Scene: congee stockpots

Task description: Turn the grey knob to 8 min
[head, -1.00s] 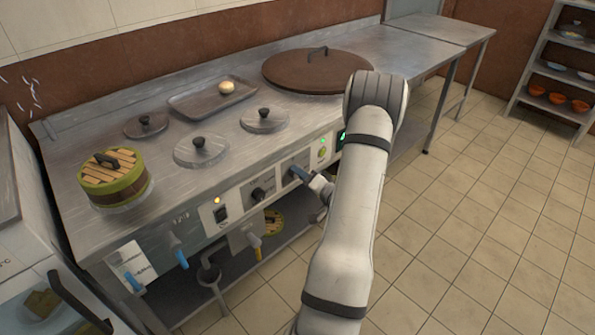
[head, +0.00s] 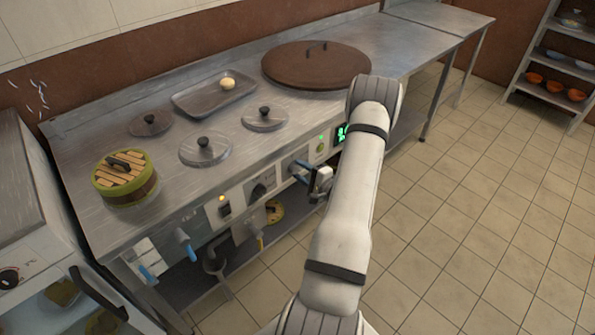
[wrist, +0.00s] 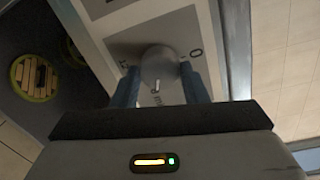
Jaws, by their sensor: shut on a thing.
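A pale pointer line shows on the knob's lower side. My gripper (wrist: 161,88) has its two blue fingers on either side of the knob, shut on it. In the head view my gripper (head: 302,167) is at the front panel of the steel counter. The knob is mostly hidden there by the fingers, and I cannot read the value it points to.
A black knob (head: 258,190) and an amber-lit switch (head: 223,206) are left of my gripper. A green-lit display (head: 342,132) is to its right. Blue-handled taps (head: 185,243) stick out lower left. Pot lids (head: 205,148) stand on the counter (head: 300,120). The tiled floor at right is clear.

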